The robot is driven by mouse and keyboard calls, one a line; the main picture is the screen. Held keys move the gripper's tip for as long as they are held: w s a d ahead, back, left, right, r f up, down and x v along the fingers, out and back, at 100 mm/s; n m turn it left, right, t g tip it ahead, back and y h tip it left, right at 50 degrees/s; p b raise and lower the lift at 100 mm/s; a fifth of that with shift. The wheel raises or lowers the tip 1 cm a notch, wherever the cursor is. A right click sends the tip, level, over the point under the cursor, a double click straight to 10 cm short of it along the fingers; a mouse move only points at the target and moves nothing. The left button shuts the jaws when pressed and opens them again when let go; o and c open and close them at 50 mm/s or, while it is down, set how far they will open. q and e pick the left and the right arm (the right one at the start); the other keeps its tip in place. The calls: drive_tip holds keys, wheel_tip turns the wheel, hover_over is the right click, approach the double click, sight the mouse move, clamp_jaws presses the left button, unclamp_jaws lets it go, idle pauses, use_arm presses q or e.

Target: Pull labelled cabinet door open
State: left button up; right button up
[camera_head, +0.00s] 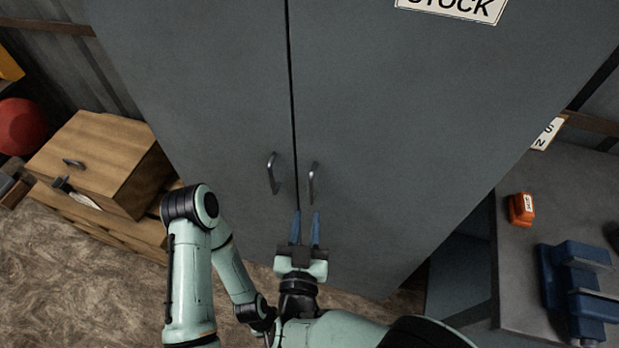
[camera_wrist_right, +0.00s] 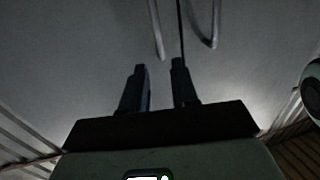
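The grey cabinet's right door (camera_head: 400,130) carries a white label reading STOCK (camera_head: 455,8), cut off by the top edge of the head view. Its curved metal handle (camera_head: 313,182) stands just right of the door seam; it also shows in the right wrist view (camera_wrist_right: 156,30). The door is shut. My right gripper (camera_head: 305,213) is just below this handle, fingers pointing up towards it. Its fingers are apart with nothing between them, also in the right wrist view (camera_wrist_right: 160,68). The handle is beyond the fingertips. My left arm is at lower left; its gripper is not visible.
The left door (camera_head: 200,90) is shut, with its own handle (camera_head: 272,174) close beside the seam. A wooden drawer box (camera_head: 105,160) stands to the left. A workbench (camera_head: 530,265) at right holds an orange object (camera_head: 521,209) and a blue vise (camera_head: 575,285).

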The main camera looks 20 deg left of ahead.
sight(311, 186)
use_arm(q)
drive_tip(key=shift+w+r+p, duration=0.45)
drive_tip(key=shift+r+p, duration=0.25)
drive_tip(key=shift+r, duration=0.15)
use_arm(e)
drive_tip(key=w, duration=0.3)
drive_tip(key=w+a, duration=0.1)
drive_tip(key=w, duration=0.5)
drive_tip(key=shift+w+a, duration=0.3)
drive_tip(key=shift+w, duration=0.05)
clamp_jaws()
